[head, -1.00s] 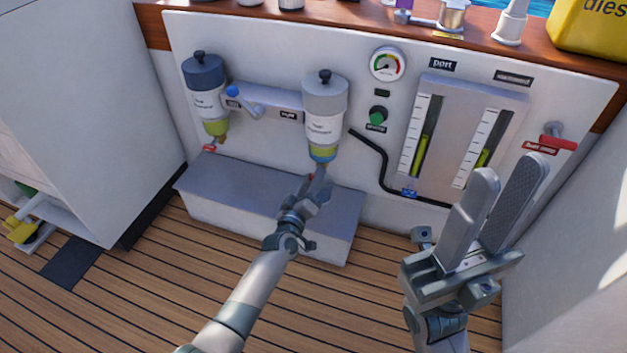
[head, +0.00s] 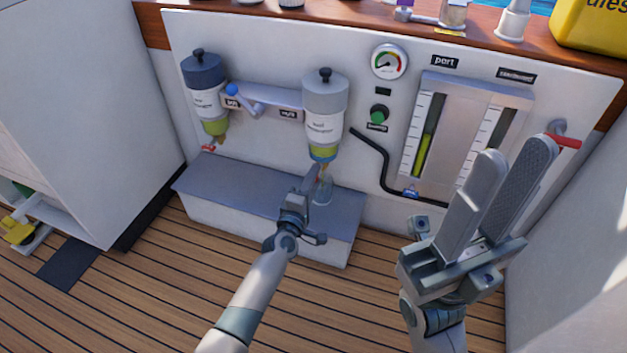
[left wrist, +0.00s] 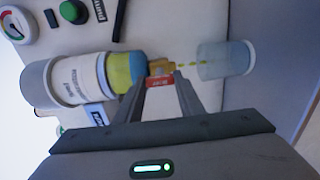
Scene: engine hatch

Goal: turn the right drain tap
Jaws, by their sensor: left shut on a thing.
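The right filter (head: 325,105), a grey canister with a white label and a yellow-green bowl, hangs on the white panel. Its red drain tap (left wrist: 160,82) sits under the bowl on a brass fitting (left wrist: 161,68). My left gripper (head: 313,172) is shut on the red tap, and its fingertips (left wrist: 161,78) also show in the left wrist view. A clear cup (head: 323,190) stands on the grey step below the filter. Yellow drops (left wrist: 187,63) show between the fitting and the cup. My right gripper (head: 515,147) is open and empty, in front of the panel's right side.
The left filter (head: 205,95) has its own red tap (head: 208,148). A lever with a blue knob (head: 232,90) stands between the filters. The grey step (head: 235,185) runs below. A black hose (head: 378,155), sight gauges (head: 425,135) and a red handle (head: 565,141) are to the right.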

